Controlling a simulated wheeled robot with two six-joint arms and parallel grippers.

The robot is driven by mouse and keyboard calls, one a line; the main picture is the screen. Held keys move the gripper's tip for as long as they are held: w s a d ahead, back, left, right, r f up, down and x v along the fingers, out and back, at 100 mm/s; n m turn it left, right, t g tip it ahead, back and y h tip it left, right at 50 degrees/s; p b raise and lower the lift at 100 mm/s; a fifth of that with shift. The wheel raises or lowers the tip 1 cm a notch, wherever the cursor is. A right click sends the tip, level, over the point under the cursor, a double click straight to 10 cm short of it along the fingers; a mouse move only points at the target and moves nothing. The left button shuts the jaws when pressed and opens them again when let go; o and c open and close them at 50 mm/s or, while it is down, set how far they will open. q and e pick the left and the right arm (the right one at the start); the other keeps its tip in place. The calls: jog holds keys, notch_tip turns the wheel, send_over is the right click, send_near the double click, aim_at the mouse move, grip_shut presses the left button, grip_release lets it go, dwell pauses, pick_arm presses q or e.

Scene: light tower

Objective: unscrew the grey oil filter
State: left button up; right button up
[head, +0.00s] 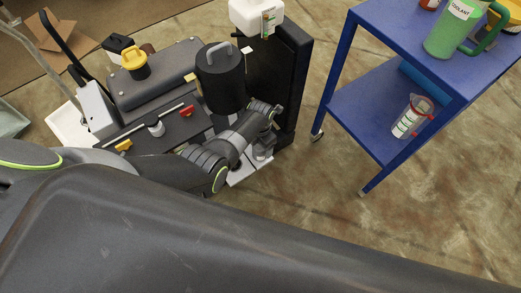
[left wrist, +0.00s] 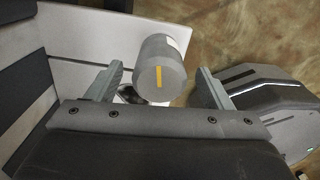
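The fingers are open, with a gap on each side of the filter, wider on the right. In the head view my left arm reaches to the front of the engine block (head: 155,75); its wrist hides the filter there. My right gripper is in neither view.
A black canister (head: 220,80) with a grey handle and a yellow cap (head: 134,58) are on the engine. A dark radiator panel (head: 290,70) stands beside it. A blue cart (head: 350,100) holds a green coolant jug (head: 452,30) and a clear jug (head: 412,118).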

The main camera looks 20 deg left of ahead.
pick_arm(q)
jog(key=shift+s+f, duration=0.1)
jog(key=m, duration=0.3)
jog(key=shift+m+p, duration=0.3)
jog(key=shift+p, duration=0.1)
jog(key=m, duration=0.6)
jog(key=shift+p, duration=0.35)
jog(key=m, duration=0.5)
jog(key=m+p, duration=0.1)
jog(key=m, duration=0.5)
jog(key=shift+a, duration=0.1)
dwell(0.6)
